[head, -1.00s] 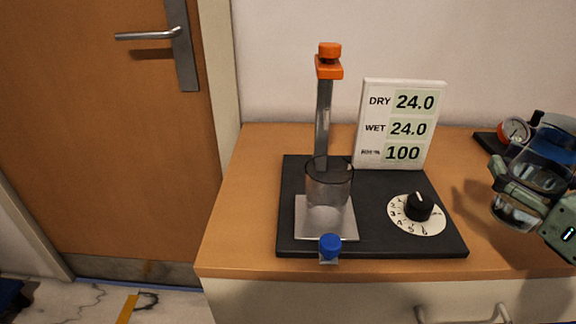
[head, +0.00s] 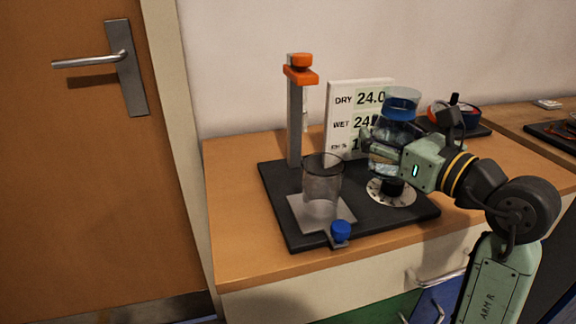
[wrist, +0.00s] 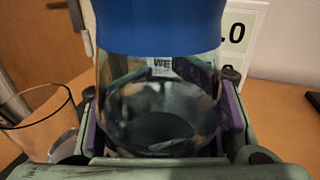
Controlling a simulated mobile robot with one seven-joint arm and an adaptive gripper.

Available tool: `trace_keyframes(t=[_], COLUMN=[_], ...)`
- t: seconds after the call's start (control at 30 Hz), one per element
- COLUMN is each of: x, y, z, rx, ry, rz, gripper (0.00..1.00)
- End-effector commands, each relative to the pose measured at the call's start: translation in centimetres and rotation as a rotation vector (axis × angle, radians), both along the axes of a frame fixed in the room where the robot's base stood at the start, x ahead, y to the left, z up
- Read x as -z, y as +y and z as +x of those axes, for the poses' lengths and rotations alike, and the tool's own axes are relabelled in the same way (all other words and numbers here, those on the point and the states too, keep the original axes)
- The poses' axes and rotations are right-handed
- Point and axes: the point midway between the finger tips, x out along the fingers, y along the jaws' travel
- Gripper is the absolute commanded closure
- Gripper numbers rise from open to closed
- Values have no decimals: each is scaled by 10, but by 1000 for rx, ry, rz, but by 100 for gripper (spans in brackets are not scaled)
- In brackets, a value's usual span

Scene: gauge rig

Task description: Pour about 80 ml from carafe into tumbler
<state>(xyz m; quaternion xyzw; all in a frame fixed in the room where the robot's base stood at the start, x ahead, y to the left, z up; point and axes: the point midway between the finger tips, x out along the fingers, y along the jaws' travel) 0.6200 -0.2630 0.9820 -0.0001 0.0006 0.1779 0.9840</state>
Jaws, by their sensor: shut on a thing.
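The carafe (head: 398,106) is clear glass with a blue band at its top. My gripper (head: 384,152) is shut around its body and holds it upright above the dial, right of the tumbler. In the wrist view the carafe (wrist: 160,100) fills the middle between the fingers; how much liquid it holds is hard to tell. The tumbler (head: 322,182) is clear grey glass and stands upright on a pale square plate (head: 306,214). It looks empty. In the wrist view the tumbler (wrist: 42,122) is at the left, apart from the carafe.
A black base (head: 278,196) carries the plate, a post with an orange clamp (head: 300,76), a blue knob (head: 340,230) and a numbered dial (head: 378,196). A sign (head: 342,92) stands behind, partly hidden by the carafe. Gauges (head: 466,114) lie at the right rear.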

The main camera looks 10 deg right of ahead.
Motion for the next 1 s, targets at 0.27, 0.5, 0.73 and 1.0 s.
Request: trace_keyframes(t=[0.27, 0.5, 0.73, 1.0], x=[-1, 0, 6, 11], y=[-5, -4, -2, 2], z=[0, 0, 0, 0], rx=[11, 7, 2, 0], ry=[-1, -1, -8, -24], rz=[-2, -9, -75, -231], gripper=[100, 100, 100, 100])
